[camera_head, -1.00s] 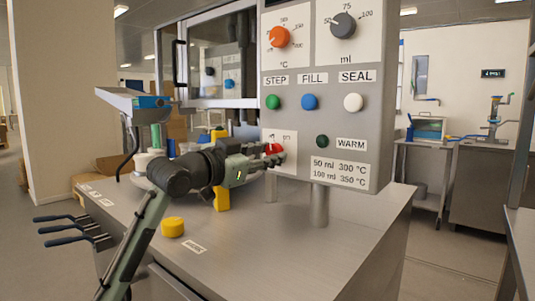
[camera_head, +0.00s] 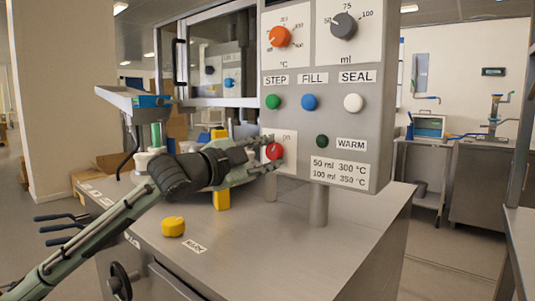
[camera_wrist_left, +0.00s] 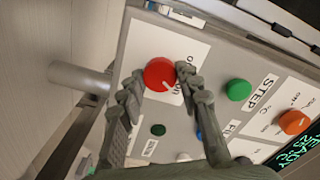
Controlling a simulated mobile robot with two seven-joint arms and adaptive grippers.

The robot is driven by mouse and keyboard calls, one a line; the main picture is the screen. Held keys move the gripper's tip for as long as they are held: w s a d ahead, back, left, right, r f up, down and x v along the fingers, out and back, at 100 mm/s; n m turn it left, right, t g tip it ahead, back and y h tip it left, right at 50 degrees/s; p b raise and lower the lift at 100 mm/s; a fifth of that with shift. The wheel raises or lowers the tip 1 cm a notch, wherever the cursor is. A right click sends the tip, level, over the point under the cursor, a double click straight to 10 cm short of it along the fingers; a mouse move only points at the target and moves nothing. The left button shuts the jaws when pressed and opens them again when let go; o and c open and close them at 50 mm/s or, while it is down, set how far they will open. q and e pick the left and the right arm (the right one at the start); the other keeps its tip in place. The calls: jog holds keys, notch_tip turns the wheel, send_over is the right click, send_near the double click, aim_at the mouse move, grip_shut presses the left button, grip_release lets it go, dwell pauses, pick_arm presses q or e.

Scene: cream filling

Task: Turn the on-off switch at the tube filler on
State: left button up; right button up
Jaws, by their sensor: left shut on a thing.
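The red on-off switch (camera_head: 274,151) is a round knob on the lower left of the grey tube filler panel (camera_head: 352,185), beside a white "ON" label. It also shows in the left wrist view (camera_wrist_left: 159,73), with a white pointer line slanting toward its lower right. My left gripper (camera_head: 267,155) is at the panel front with one finger above and one below the knob. In the left wrist view its fingers (camera_wrist_left: 158,90) are shut on the knob from both sides. My right gripper is not in view.
Green (camera_head: 273,102), blue (camera_head: 309,102) and white (camera_head: 353,103) buttons sit above the switch, with orange (camera_head: 279,37) and grey (camera_head: 343,25) dials higher up. A green display reading "READY" (camera_wrist_left: 298,150) shows in the left wrist view.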

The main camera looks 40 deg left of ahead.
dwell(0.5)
pick_arm(q)
jog(key=o, duration=1.2)
jog(key=shift+c, duration=0.2)
jog(key=shift+s, duration=0.15)
jog(key=s, duration=1.1)
jog(key=shift+s+a, duration=0.35)
jog(key=shift+a, duration=0.1)
